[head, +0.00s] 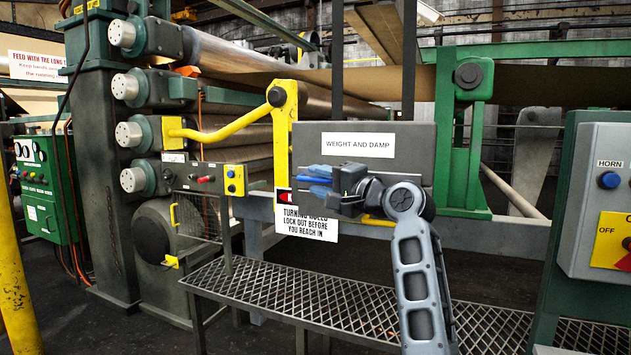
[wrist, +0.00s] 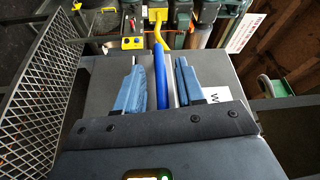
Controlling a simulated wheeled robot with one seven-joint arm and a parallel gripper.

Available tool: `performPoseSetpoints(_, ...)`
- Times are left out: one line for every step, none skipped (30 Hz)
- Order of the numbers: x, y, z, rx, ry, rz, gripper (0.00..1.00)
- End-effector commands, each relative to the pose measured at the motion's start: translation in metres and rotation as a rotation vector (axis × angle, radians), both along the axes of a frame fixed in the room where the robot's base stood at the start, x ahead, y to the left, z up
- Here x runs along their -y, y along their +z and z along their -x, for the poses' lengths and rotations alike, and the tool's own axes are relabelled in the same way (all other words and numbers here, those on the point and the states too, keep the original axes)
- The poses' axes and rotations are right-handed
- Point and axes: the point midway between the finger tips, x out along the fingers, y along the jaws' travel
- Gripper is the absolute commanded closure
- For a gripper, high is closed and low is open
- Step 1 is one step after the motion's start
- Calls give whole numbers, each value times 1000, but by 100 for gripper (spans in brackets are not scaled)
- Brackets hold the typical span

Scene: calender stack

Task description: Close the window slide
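A dark grey box labelled "WEIGHT AND DAMP" (head: 308,140) stands in the middle of the head view. A bright blue bar (head: 305,179) shows low on its front; it also shows in the wrist view (wrist: 161,85). I take this bar to be the window slide's handle, but I cannot make out the slide or window. My gripper (head: 319,181) is in front of the box. In the wrist view, its pale blue fingers (wrist: 159,72) are apart on either side of the bar, with a visible gap on both sides.
A mesh platform (head: 300,294) runs below the box. A yellow bent arm (head: 283,130) rises at its left, with a warning sign (head: 306,226) below. Stacked rollers (head: 245,130) stand left; a green post (head: 461,130) and a horn panel (head: 605,200) stand right.

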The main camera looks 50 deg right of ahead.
Motion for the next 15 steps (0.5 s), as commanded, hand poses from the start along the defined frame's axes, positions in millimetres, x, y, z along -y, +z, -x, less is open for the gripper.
performPoseSetpoints(0,-2,9,0,-3,1,62)
performPoseSetpoints(1,-2,15,1,-4,0,62)
performPoseSetpoints(1,-3,22,1,-4,0,62)
performPoseSetpoints(0,-3,27,1,-4,-1,62)
performPoseSetpoints(0,-4,31,1,-3,-1,62)
performPoseSetpoints(-1,-4,37,0,-3,0,62)
performPoseSetpoints(-1,-4,41,0,-3,-1,62)
performPoseSetpoints(-1,-4,45,1,-3,0,62)
performPoseSetpoints(-1,-5,49,1,-3,-1,62)
performPoseSetpoints(-1,-5,52,-1,-2,-1,62)
performPoseSetpoints(-1,-5,54,-1,-2,-1,62)
performPoseSetpoints(-2,-5,56,0,-1,-1,62)
performPoseSetpoints(-2,-5,58,0,-1,-1,62)
performPoseSetpoints(-2,-5,59,0,-1,-1,62)
performPoseSetpoints(-2,-5,59,0,-1,-1,62)
